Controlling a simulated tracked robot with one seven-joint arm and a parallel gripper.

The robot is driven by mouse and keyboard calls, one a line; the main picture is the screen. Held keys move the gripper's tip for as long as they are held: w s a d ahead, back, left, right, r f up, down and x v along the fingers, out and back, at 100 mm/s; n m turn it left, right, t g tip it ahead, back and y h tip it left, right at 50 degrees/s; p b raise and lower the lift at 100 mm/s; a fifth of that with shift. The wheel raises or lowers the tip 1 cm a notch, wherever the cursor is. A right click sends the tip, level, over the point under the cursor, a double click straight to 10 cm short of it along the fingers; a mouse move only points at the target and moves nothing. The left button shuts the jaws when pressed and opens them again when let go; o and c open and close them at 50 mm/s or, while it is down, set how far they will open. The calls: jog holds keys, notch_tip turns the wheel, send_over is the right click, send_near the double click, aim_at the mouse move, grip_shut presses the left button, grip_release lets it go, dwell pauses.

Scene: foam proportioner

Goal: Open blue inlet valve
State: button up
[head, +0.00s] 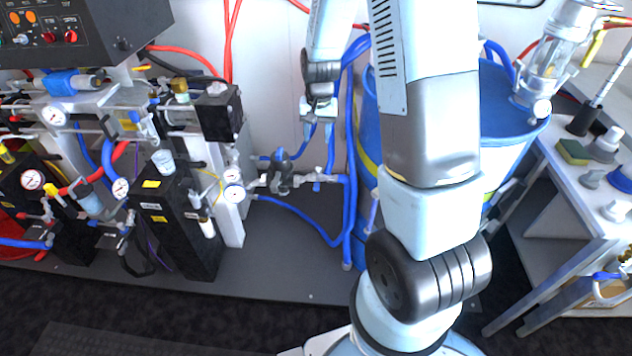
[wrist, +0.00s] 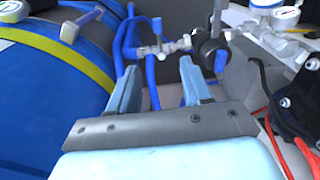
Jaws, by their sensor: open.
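My gripper (head: 318,128) hangs from the forearm above the pipework, left of the blue drum. In the wrist view its two light-blue fingers (wrist: 161,78) are spread apart with nothing held between them. Beyond them a small valve with a blue handle (wrist: 157,25) sits on a metal pipe fitting (wrist: 166,48). The handle stands roughly upright in that view, apart from the fingers. In the head view the fitting (head: 318,177) lies below my gripper, right of a black round pump part (head: 281,172). The handle is too small there to tell its angle.
Blue hoses (head: 349,140) run up close beside my gripper. The blue drum (head: 513,105) stands to the right, partly behind my arm. Black units with gauges (head: 180,225) stand left. A workbench (head: 560,185) is at far right. The floor in front is clear.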

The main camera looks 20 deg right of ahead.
send_over(316, 184)
notch_tip(316, 184, down, 7)
jog(key=shift+m+g, duration=0.3)
notch_tip(316, 184, down, 13)
jog(key=shift+d+f, duration=0.1)
jog(key=shift+f, duration=0.05)
dwell(0.3)
jog(key=shift+c, duration=0.3)
grip_shut()
dwell(0.3)
